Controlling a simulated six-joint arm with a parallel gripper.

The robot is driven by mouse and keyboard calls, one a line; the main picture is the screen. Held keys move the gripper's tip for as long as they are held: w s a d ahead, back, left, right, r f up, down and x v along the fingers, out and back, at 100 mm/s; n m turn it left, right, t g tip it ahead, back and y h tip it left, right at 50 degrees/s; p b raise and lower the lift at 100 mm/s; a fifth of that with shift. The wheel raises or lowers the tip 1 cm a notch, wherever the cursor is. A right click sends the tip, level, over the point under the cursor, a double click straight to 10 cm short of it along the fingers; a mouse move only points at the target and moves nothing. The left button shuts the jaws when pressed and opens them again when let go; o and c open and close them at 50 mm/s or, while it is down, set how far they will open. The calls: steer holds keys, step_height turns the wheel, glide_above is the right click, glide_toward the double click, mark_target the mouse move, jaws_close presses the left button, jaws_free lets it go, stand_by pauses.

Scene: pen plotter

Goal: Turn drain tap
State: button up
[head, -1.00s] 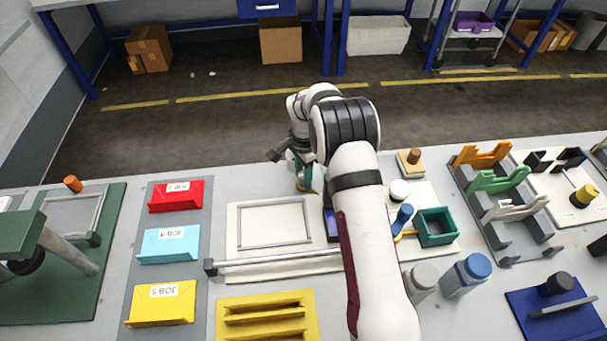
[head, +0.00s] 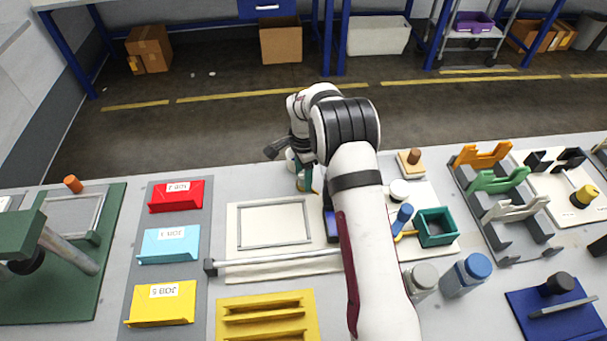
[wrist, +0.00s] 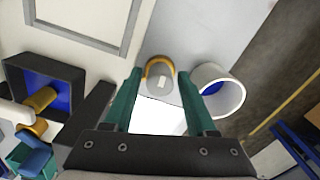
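My gripper (wrist: 160,78) has two teal fingers held apart, pointing down at the bench's far edge. It also shows in the head view (head: 305,186), partly hidden by my arm. Between the fingertips in the wrist view is a rounded grey piece with an orange-yellow rim (wrist: 160,84), perhaps the drain tap; I cannot tell whether the fingers touch it. A white cup with a blue inside (wrist: 233,95) is just right of the right finger. A blue-handled yellow piece (head: 402,216) by a green box (head: 449,226) stands right of my arm.
A pale board with a grey frame (head: 240,222) lies left of my arm. A dark open box with a blue inside (wrist: 72,76) is left of the fingers. Bottles (head: 467,275) stand at the right. The floor (head: 210,120) lies beyond the bench edge.

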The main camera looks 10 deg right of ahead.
steer(key=shift+o, duration=0.5)
step_height(320, 180, up, 16)
steer(key=shift+f, duration=0.1)
steer(key=s+r+n, duration=0.2)
steer(key=s+r, duration=0.2)
steer(key=s, duration=0.3)
steer(key=s+r+n, duration=0.2)
steer(key=s+r, duration=0.2)
steer(key=s, duration=0.4)
steer(key=s+f+n+y, duration=0.1)
steer(key=s+f+n, duration=0.1)
steer(key=s, duration=0.9)
steer(key=s+f+n, duration=0.2)
steer(key=s+n, duration=0.1)
steer(key=s, duration=0.8)
steer(key=shift+a+y, duration=0.15)
steer(key=shift+y, duration=0.25)
